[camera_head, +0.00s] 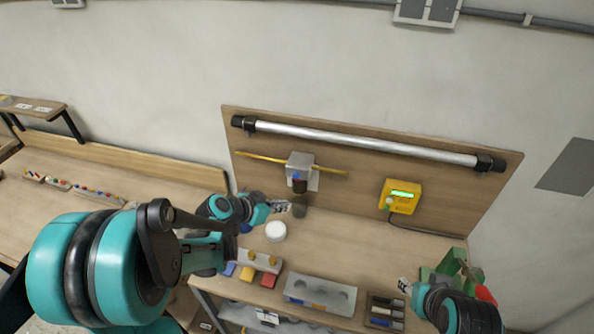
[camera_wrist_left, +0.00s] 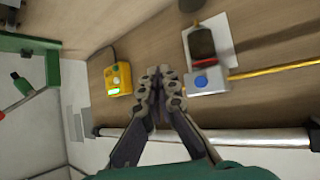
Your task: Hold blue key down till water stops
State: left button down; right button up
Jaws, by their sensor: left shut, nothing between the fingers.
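The blue key (camera_wrist_left: 201,81) is a round button on the face of a grey box (camera_wrist_left: 213,77) on the wooden back panel. The box also shows in the head view (camera_head: 300,160), with a dark nozzle part below it. A dark, see-through vessel (camera_head: 300,207) is beneath it. No water stream can be made out. My left gripper (camera_head: 284,207) is shut and empty, in front of the panel and below the box. In the left wrist view its fingertips (camera_wrist_left: 159,76) appear beside the key, apart from it. My right gripper (camera_head: 404,286) is low at the right; its jaws are too small to read.
A yellow device (camera_head: 400,196) with a lit green display is on the panel. A white round container (camera_head: 275,231) stands on the bench near my left gripper. A grey holder (camera_head: 320,295), coloured blocks and a green fixture (camera_head: 450,268) occupy the front and right.

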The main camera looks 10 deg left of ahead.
aim_at(296, 176)
pick_arm(q)
jog(key=shift+w, duration=0.15)
jog(key=w, duration=0.8)
jog(key=shift+w, duration=0.35)
jog(key=shift+w+d, duration=0.1)
jog(key=shift+w, duration=0.05)
dwell(1.4)
jog(key=shift+w, duration=0.3)
jog(key=shift+w+b, duration=0.35)
jog(key=shift+w, duration=0.05)
dwell(0.6)
jog(key=shift+s, duration=0.15)
dwell(2.7)
jog(key=shift+s, duration=0.7)
